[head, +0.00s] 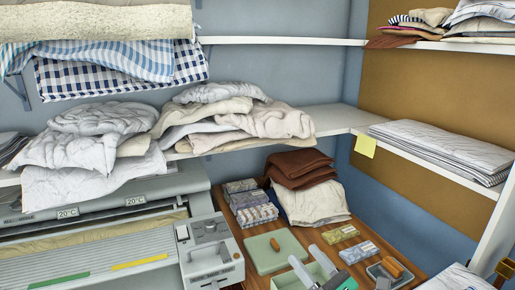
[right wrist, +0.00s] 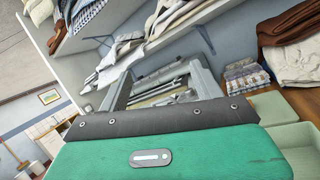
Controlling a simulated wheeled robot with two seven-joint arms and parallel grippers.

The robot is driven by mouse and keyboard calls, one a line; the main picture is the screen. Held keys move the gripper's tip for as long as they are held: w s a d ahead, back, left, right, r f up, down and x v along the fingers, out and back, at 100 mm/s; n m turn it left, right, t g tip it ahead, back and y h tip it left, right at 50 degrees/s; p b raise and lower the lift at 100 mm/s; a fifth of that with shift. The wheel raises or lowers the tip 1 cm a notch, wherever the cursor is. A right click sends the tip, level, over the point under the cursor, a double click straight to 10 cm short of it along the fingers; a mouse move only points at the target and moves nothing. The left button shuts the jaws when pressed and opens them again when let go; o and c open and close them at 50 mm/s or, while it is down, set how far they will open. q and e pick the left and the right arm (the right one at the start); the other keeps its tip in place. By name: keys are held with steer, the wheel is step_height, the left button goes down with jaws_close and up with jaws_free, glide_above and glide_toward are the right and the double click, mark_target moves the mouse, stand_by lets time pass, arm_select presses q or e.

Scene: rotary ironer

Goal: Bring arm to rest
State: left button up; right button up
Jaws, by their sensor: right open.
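My right gripper (head: 301,253) shows at the bottom of the head view, its two pale fingers apart and pointing up and left. Nothing shows between them. It is over or just in front of a pale green open box (head: 318,270) on the wooden table; the exact gap cannot be told. My left gripper is not in view. The rotary ironer (head: 110,255) stands at the left of the table and also shows in the right wrist view (right wrist: 165,88). A large green panel with a dark riveted strip (right wrist: 170,152) fills the bottom of the right wrist view; I cannot tell what it belongs to.
A white shelf (head: 335,119) with heaped linen (head: 100,140) runs above. A folded stack (head: 445,148) lies at right.

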steer(key=s+d+f+m+g+h, duration=0.1)
steer(key=s+d+f+m+h, duration=0.35)
steer(key=m, duration=0.75)
steer(key=s+d+f+m+g+h, duration=0.1)
steer(key=d+f+m+g+h, duration=0.1)
steer(key=d+f+m+h, duration=0.7)
steer(key=s+a+f+m+g, duration=0.1)
steer(key=s+f+m+g, duration=0.6)
steer(key=s, duration=0.4)
steer(key=s+a+f+m+g, duration=0.1)
steer(key=s+f+m+g, duration=0.3)
steer(key=s+f+m, duration=0.45)
step_height(320, 180, down, 26)
steer(key=s+g+p, duration=0.1)
steer(key=s, duration=0.1)
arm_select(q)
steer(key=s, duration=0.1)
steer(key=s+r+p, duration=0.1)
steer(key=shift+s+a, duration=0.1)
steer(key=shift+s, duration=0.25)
arm_select(e)
steer(key=s+d+f+g, duration=0.1)
steer(key=s+d+f, duration=0.2)
steer(key=s+f, duration=1.6)
steer(key=shift+s+d+f+g, duration=0.2)
steer(key=shift+s+f+g, duration=0.05)
steer(key=shift+f+g, duration=0.15)
